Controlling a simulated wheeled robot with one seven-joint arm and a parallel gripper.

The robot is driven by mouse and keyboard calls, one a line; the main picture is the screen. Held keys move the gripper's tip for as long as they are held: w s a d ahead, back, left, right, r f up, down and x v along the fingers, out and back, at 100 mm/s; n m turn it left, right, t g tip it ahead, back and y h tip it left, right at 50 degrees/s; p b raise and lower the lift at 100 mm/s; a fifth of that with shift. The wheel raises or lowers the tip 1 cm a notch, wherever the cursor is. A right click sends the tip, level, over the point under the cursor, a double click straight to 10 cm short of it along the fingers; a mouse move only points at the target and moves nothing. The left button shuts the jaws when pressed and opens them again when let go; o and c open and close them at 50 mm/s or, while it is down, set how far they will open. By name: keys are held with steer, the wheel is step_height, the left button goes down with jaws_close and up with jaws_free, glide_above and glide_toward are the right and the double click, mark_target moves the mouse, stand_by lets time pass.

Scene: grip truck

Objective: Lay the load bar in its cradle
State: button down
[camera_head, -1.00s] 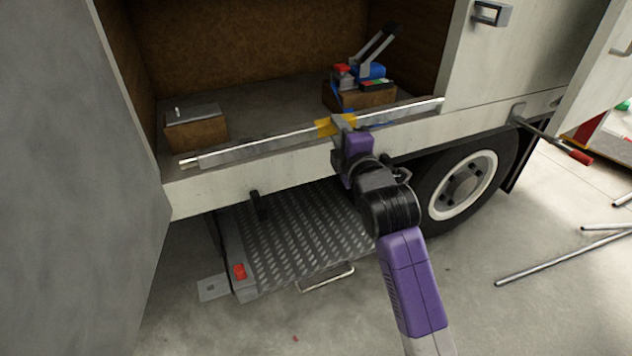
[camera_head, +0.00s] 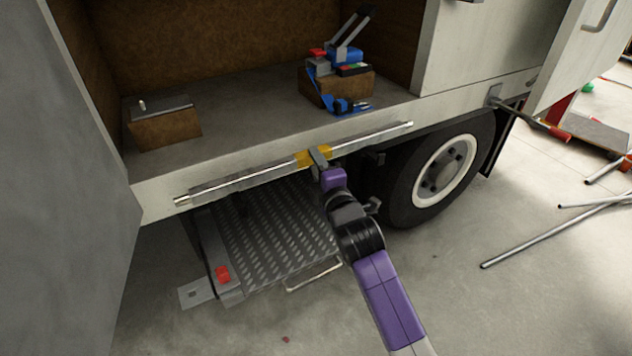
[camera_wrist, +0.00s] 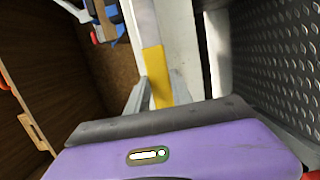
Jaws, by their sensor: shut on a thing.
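The load bar (camera_head: 240,181) is a long, thin silver bar with a yellow middle band (camera_head: 303,159). It spans the front of the truck bed's edge, its left end lower in the picture. My gripper (camera_head: 320,157) is shut on the bar at the yellow band, which also shows between the fingers in the wrist view (camera_wrist: 157,77).
In the truck bed (camera_head: 225,125) stand a wooden block (camera_head: 165,130) with a metal top and another block (camera_head: 345,88) carrying a blue ratchet strap (camera_head: 345,56). Below are a tread-plate step (camera_head: 275,235) and a wheel (camera_head: 440,172). Metal poles (camera_head: 530,243) lie on the floor at right.

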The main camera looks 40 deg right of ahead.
steer(key=shift+f+b, duration=0.75)
steer(key=shift+f, duration=1.55)
steer(key=shift+f, duration=0.15)
steer(key=c, duration=1.1)
jaws_free()
steer(key=shift+f, duration=0.2)
steer(key=shift+r, duration=0.1)
